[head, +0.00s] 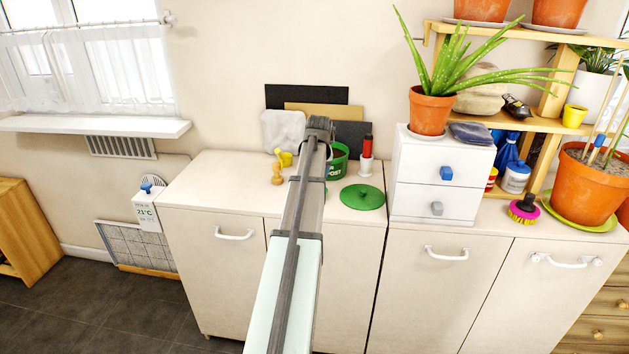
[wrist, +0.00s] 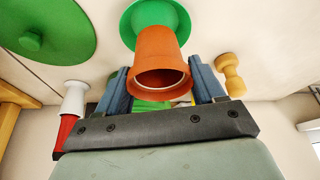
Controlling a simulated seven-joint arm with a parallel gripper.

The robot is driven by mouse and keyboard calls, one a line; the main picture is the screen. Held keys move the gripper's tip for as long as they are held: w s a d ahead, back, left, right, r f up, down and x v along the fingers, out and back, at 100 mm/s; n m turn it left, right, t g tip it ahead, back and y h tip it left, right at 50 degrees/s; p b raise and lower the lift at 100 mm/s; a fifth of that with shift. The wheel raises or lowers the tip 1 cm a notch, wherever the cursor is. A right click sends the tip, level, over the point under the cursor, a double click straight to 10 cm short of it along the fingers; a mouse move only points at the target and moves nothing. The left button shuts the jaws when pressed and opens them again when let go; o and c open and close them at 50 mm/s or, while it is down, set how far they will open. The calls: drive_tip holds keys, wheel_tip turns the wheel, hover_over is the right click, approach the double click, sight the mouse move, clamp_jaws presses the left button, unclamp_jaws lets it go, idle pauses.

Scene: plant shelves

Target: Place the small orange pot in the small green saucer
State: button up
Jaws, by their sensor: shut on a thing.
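My gripper (wrist: 165,85) is shut on the small orange pot (wrist: 158,60), with a blue-grey finger on either side of it. The pot's open rim faces the wrist camera and its narrower base points toward the small green saucer (wrist: 132,22). The saucer shows directly beyond the pot's base, partly covered by it. I cannot tell whether the base touches the saucer. In the head view my arm hides the pot and most of the area around the gripper.
A large green lid (head: 362,197) lies on the cabinet top, near a white-and-red tool (head: 366,158). A green bucket (head: 339,160) stands behind my arm. A wooden tool (head: 277,173) stands left of it. A white drawer box (head: 438,175) stands to the right. The cabinet top's left part is clear.

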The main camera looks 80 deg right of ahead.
drive_tip(key=shift+f, duration=1.55)
drive_tip(key=o, duration=1)
drive_tip(key=v, duration=1.2)
